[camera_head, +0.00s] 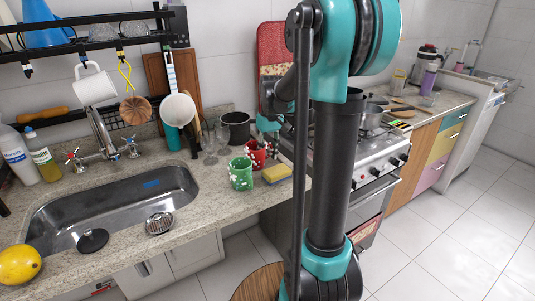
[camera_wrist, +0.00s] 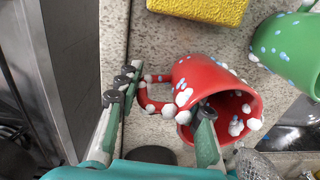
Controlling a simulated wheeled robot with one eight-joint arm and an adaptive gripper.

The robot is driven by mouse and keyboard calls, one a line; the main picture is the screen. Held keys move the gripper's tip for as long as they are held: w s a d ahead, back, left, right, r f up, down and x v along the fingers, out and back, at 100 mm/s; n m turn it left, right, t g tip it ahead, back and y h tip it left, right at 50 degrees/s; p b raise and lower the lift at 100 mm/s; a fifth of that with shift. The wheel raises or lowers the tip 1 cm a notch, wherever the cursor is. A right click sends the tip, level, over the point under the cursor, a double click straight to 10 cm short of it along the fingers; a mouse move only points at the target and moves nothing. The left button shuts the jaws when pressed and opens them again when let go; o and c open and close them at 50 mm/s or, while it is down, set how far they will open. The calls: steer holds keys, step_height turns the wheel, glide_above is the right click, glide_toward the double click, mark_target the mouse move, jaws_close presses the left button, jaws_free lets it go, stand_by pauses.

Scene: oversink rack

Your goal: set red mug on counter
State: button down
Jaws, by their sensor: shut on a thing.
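The red mug (camera_head: 256,155) with white and pale blue spots is at the counter (camera_head: 222,193), behind the green mug. In the wrist view the red mug (camera_wrist: 188,72) has its handle towards the left and its opening towards the lower right. My gripper (camera_wrist: 165,98) has one finger inside the mug's opening and the other outside, by the handle, so it is shut on the mug's wall. In the head view my gripper (camera_head: 266,136) comes down over the mug from behind. I cannot tell whether the mug's base touches the counter.
The green spotted mug (camera_head: 241,173) stands close beside the red one. A yellow sponge (camera_head: 278,174) lies at the counter's front edge. Clear glasses (camera_head: 210,143) and a dark pot (camera_head: 237,127) stand behind. The sink (camera_head: 120,210) is left, the stove (camera_head: 365,155) right.

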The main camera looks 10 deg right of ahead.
steer(key=c, duration=1)
jaws_free()
steer(key=r, duration=1.2)
steer(key=shift+w+d+r, duration=0.1)
steer(key=shift+w+d, duration=0.05)
steer(key=shift+d, duration=0.25)
